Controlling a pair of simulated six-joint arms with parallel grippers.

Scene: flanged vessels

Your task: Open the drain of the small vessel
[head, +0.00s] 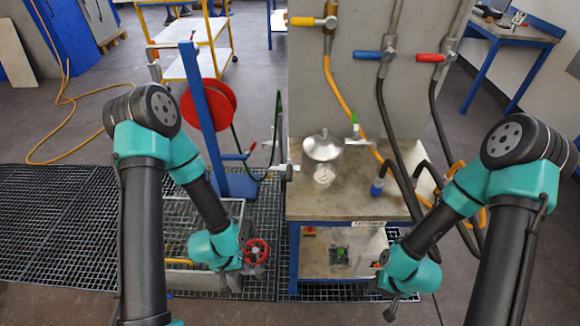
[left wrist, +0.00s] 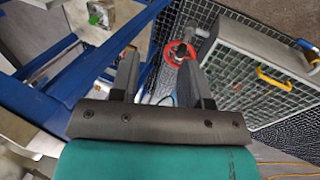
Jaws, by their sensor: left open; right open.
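A small clear vessel (head: 323,150) with a domed lid stands on the bench top in the head view. I cannot tell which fitting is its drain. A red handwheel (head: 257,251) sits below and left of the bench, by the grating. My left gripper (head: 232,272) is close beside it in the head view, its fingers largely hidden. In the left wrist view the open, empty left gripper (left wrist: 160,75) has the red handwheel (left wrist: 178,52) beyond its fingertips, toward the right finger. My right gripper (head: 388,288) is open and empty in front of the bench's lower shelf.
The bench (head: 355,200) has a blue frame and a lower shelf with a green-topped item (head: 340,251). Yellow, blue and red valve handles with hoses are on the panel behind. A blue post (head: 205,120) carries a red reel (head: 208,103). Metal grating (head: 60,230) lies at left.

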